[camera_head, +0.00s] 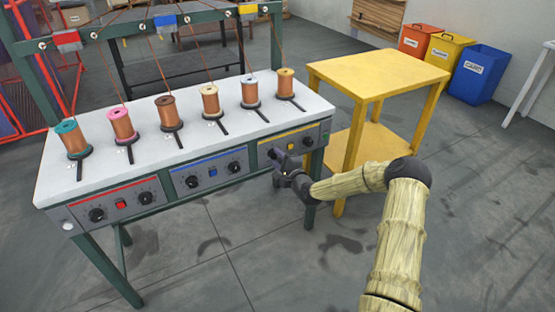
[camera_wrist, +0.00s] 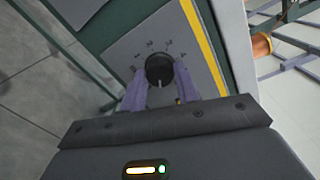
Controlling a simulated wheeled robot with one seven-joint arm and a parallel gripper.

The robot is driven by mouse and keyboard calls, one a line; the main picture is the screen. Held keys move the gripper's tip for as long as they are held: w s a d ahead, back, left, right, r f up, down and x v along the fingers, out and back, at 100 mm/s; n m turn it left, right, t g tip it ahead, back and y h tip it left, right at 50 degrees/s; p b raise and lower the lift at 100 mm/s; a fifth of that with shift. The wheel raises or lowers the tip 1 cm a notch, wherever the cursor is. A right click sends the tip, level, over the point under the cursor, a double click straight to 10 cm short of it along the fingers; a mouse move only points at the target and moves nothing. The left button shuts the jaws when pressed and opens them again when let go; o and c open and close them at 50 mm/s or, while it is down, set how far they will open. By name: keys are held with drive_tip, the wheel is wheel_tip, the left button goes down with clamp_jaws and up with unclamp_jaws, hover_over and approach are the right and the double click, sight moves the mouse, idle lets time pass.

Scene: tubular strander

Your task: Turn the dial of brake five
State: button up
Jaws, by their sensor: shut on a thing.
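The bench front has a panel (camera_head: 292,145) with a yellow stripe at its right end. My gripper (camera_head: 276,158) is at the left dial of this panel, counted as the fifth from the left, and covers most of it. In the wrist view this black round dial (camera_wrist: 160,68) sits between the two purple-grey fingers (camera_wrist: 160,90), which are shut on its sides. A pale mark on the dial points toward my gripper. Small scale marks surround it on the grey panel (camera_wrist: 120,55). The other dial of the yellow panel (camera_head: 308,140) is free.
Red-striped (camera_head: 121,204) and blue-striped (camera_head: 212,172) panels with more dials lie to the left. Several copper spools stand on the white bench top (camera_head: 190,130). A yellow table (camera_head: 375,72) stands close to the right of the bench. The floor in front is clear.

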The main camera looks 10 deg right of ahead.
drive_tip(key=shift+f, duration=0.1)
drive_tip(key=o, duration=1)
drive_tip(key=shift+c, duration=0.2)
drive_tip(key=p+v, duration=0.2)
drive_tip(key=v, duration=1.5)
drive_tip(key=shift+s, duration=0.2)
